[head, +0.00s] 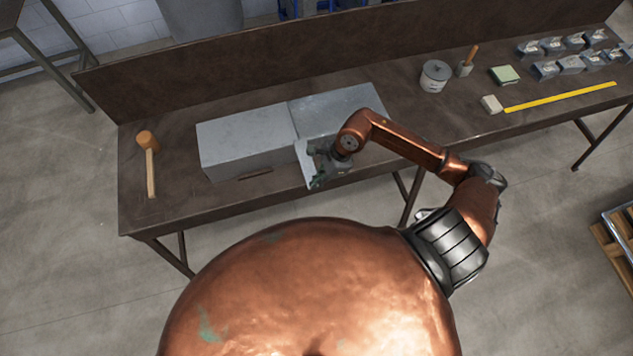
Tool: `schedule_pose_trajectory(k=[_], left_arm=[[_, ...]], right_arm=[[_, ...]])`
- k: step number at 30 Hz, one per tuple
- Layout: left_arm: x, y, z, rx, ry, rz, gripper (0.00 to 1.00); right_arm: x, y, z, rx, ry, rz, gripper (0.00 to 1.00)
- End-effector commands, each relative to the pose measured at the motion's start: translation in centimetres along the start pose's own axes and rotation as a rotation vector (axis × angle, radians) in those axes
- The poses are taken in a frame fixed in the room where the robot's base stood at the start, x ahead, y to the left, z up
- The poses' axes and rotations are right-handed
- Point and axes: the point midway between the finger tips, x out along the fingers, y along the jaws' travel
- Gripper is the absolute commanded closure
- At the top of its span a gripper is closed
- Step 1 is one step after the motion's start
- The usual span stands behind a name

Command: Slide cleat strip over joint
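Two grey sheet-metal duct sections lie end to end on the brown workbench (180,205), the left duct section (245,135) and the right duct section (335,107). Their joint shows as a line across the top, near the middle of the pair. My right gripper (316,181) is low at the front of the ducts, just right of the joint. A pale, flat metal piece (303,163) shows beside it, at the joint's front end; I cannot tell if this is the cleat strip or if the gripper holds it. The fingers are too small to read. My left gripper is out of view.
A wooden mallet (149,165) lies at the bench's left end. On the right are a grey can (434,77), a brush (467,62), a green pad (504,75), a pale block (491,104), a yellow rule (560,97) and several small grey blocks (571,64).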

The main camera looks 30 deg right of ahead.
Motion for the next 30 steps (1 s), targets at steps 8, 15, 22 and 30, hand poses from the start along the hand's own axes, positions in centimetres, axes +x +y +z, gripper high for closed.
schedule_pose_trajectory(k=[8, 15, 22, 30], left_arm=[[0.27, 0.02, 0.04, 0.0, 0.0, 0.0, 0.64], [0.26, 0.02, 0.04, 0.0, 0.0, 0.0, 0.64], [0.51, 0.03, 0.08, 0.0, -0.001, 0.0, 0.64], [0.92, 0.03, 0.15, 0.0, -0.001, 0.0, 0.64]], right_arm=[[-0.02, -0.03, 0.05, -0.001, -0.001, -0.001, 1.0], [-0.03, -0.03, 0.05, 0.0, -0.001, -0.001, 1.0], [0.02, -0.05, 0.02, -0.001, 0.0, -0.002, 1.0], [0.01, -0.05, 0.02, 0.0, 0.0, -0.002, 1.0]])
